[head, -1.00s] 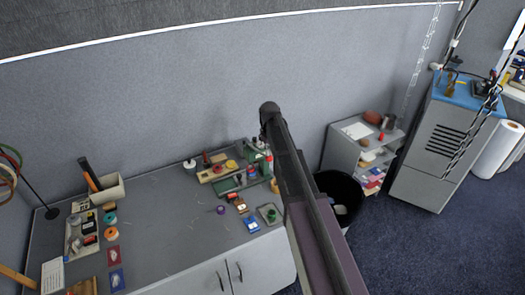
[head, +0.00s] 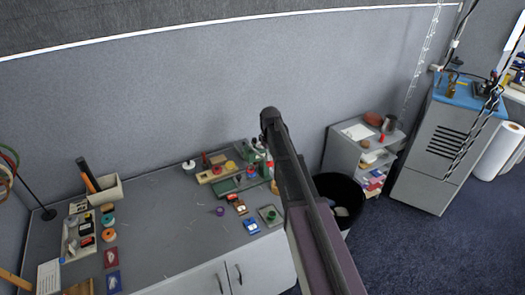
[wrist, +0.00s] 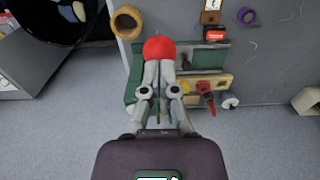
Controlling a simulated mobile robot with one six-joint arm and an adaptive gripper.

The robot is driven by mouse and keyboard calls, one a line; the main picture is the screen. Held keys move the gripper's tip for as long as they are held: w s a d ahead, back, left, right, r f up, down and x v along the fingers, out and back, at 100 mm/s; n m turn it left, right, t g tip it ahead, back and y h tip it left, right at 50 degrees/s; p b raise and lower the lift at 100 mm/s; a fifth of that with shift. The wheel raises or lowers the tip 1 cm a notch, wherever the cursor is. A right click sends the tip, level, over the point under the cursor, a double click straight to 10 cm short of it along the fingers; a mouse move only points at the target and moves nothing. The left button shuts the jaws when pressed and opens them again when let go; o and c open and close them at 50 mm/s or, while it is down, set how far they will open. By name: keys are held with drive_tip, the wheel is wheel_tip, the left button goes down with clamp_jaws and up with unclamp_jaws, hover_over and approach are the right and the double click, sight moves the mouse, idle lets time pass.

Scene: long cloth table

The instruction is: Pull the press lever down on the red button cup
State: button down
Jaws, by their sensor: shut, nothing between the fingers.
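My gripper (wrist: 160,66) shows in the wrist view with its fingers shut and nothing between them. Its fingertips are at the near edge of a red round knob (wrist: 160,47), overlapping it in the picture; I cannot tell whether they touch. In the head view the green press (head: 244,148) stands at the right end of the table, partly hidden by my arm. My gripper is hidden in the head view, and the lever's shaft is not clear.
A purple tape roll (head: 220,211) and small boxes lie in front. A black bin (head: 323,182) stands off the table's right end. The middle of the table (head: 160,225) is mostly clear.

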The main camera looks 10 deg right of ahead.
sight(270, 166)
drive_tip(key=shift+s+f+b, duration=0.15)
drive_tip(key=shift+f+b, duration=0.4)
drive_tip(key=shift+f, duration=0.3)
drive_tip(key=shift+d+f+b, duration=0.1)
drive_tip(key=shift+f+b, duration=1.4)
drive_tip(key=shift+b, duration=0.15)
drive_tip(key=shift+f, duration=0.1)
drive_tip(key=shift+f+b, duration=1.5)
drive_tip(key=shift+b, duration=0.1)
drive_tip(key=shift+r, duration=0.1)
drive_tip(key=shift+w+r+p, duration=0.2)
drive_tip(key=shift+r+p, duration=1.1)
drive_tip(key=shift+p, duration=0.05)
drive_tip(key=shift+w+r+p, duration=0.15)
drive_tip(key=shift+r+p, duration=1.1)
drive_tip(key=shift+p, duration=0.1)
drive_tip(key=shift+r, duration=0.1)
